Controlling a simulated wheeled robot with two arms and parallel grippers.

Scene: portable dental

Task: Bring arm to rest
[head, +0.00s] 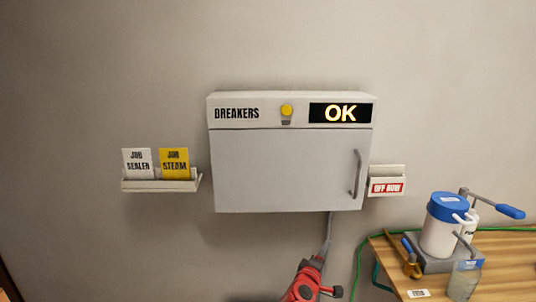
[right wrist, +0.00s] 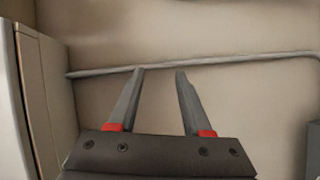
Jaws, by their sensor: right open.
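My right arm comes in at the bottom of the head view, with its red wrist and right gripper (head: 323,262) below the breaker box (head: 285,170). In the right wrist view the two grey fingers of the right gripper (right wrist: 159,73) are apart with nothing between them. A pale pipe (right wrist: 245,62) on the wall shows behind the fingertips; I cannot tell whether they touch it. The breaker box door is shut, with a grey handle (head: 357,174) on its right side. The box's display (head: 340,113) reads OK. My left gripper is not in view.
A small holder (head: 160,186) with a white and a yellow card hangs left of the box.

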